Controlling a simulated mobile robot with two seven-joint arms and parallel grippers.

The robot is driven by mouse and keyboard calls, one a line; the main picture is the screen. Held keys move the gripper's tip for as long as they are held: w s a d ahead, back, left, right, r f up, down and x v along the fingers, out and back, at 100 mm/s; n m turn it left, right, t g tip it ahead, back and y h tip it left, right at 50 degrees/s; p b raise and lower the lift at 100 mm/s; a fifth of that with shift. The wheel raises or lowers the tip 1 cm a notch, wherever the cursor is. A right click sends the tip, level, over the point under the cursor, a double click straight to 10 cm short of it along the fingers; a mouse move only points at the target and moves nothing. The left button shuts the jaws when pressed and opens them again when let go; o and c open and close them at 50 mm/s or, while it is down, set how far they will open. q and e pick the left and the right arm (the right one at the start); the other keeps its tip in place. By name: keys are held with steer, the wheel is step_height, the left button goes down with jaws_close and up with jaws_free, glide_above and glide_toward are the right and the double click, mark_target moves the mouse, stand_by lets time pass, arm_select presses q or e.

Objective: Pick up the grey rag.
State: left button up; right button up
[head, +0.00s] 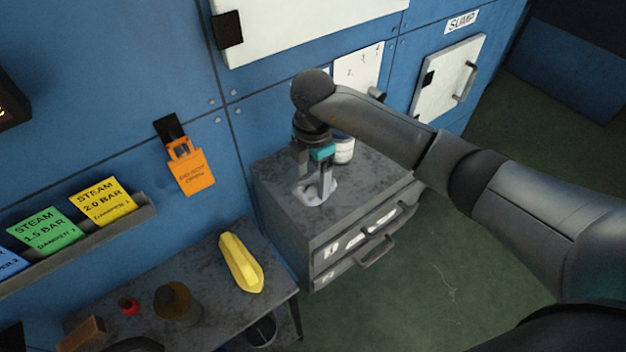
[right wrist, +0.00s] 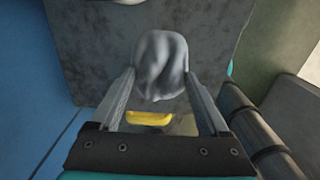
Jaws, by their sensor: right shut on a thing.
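The grey rag (head: 316,192) is a crumpled, pale grey cloth at the top of the grey drawer cabinet (head: 275,185). In the right wrist view the rag (right wrist: 160,65) is bunched between the fingertips. My right gripper (head: 314,178) points down and is shut on the rag, with a finger on each side of it. Whether the rag still touches the cabinet top cannot be told. The fingers and wrist hide part of it in the head view. My left gripper is not in view.
A white jar (head: 344,150) stands behind my right gripper, close to the wall. A lower bench (head: 215,295) to the left holds a yellow object (head: 240,263), a brown round item (head: 172,301) and a small red one (head: 129,306). The cabinet's right-hand top is clear.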

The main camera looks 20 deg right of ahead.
mark_target(313, 181)
steer(key=shift+r, duration=0.15)
step_height(313, 181, up, 20)
steer(key=shift+p, duration=0.3)
